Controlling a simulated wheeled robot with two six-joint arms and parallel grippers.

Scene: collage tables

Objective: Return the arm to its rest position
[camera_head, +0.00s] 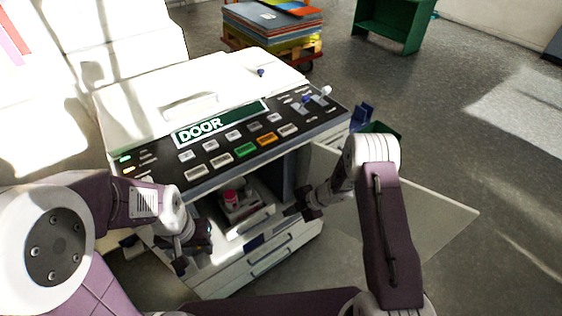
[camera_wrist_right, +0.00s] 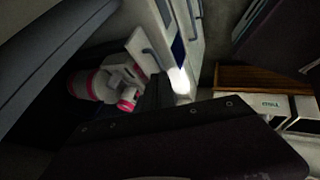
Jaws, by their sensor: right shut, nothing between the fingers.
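My left gripper (camera_head: 190,252) hangs in front of the left part of the white copier (camera_head: 130,110); its dark fingers are too small and shadowed to read. My right gripper (camera_head: 298,210) is shut and empty at the right side of the copier's open front bay. My right arm bends down from the white joint at right. A white and pink part (camera_head: 230,197) sits inside the bay; it also shows in the right wrist view (camera_wrist_right: 90,86). The display panel (camera_head: 218,124) reads "DOOR".
The copier's open front door (camera_head: 435,210) sticks out to the right, behind my right forearm. Drawers (camera_head: 270,262) lie below the bay. A cart with stacked coloured sheets (camera_head: 270,25) and a green shelf (camera_head: 392,22) stand behind. Floor at far right is clear.

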